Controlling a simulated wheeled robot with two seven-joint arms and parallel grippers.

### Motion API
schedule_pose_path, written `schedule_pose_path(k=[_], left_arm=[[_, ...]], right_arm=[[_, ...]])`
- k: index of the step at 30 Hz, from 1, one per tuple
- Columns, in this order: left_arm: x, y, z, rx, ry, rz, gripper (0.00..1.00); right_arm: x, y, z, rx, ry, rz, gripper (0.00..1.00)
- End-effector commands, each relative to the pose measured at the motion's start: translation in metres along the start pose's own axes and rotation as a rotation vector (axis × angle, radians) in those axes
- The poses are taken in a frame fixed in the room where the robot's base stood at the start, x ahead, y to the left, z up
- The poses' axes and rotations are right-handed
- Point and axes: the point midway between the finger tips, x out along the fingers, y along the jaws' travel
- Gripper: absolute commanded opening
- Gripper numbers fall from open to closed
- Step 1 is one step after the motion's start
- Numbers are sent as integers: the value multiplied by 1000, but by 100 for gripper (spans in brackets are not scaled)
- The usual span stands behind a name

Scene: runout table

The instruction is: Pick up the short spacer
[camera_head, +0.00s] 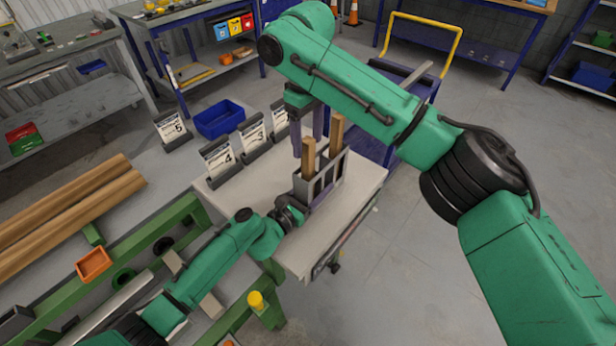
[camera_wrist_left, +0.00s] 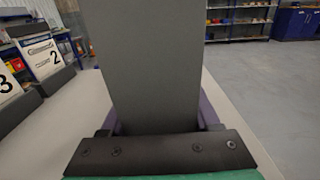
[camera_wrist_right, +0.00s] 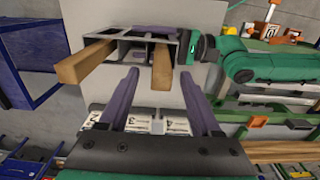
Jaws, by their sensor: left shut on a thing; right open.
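A grey holder (camera_head: 326,186) with open compartments stands on the pale table, and two wooden spacers rise out of it. The short spacer (camera_head: 308,158) is in the compartment nearer my left arm; it also shows in the right wrist view (camera_wrist_right: 162,68). The longer spacer (camera_head: 336,133) sits farther along the holder and shows in the right wrist view (camera_wrist_right: 84,63). My right gripper (camera_wrist_right: 159,82) is open, its purple fingers either side of the short spacer in that view; contact cannot be told. My left gripper (camera_head: 301,204) is shut on the holder, whose grey wall (camera_wrist_left: 152,65) fills the left wrist view.
The pale table (camera_head: 350,205) has bare room in front of the holder. Numbered cards, including card 4 (camera_head: 218,160) and card 3 (camera_head: 252,137), stand along its left edge. A blue bin (camera_head: 220,119) is behind them. A blue cart (camera_head: 372,140) stands beyond the table.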

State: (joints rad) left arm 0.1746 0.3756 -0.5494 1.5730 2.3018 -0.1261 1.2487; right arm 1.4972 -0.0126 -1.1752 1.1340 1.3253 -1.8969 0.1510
Motion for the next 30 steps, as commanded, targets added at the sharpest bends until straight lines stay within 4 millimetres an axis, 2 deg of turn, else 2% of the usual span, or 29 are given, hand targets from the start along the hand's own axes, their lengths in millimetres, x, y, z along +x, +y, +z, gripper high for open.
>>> schedule_pose_path(k=[10,17,18,20,22,23,30], left_arm=[[0,0,-1,1,2,0,0],[0,0,-1,0,2,0,0],[0,0,-1,0,2,0,0],[0,0,-1,0,2,0,0],[0,0,-1,0,2,0,0],[0,0,-1,0,2,0,0],[0,0,-1,0,2,0,0]], right_arm=[[57,-2,3,-2,0,-1,65],[62,-2,2,-2,3,-1,65],[62,-2,2,-2,3,-1,57],[62,-2,2,-2,3,-1,34],[62,-2,2,-2,3,-1,8],[62,-2,2,-2,3,-1,0],[62,-2,2,-2,3,-1,0]])
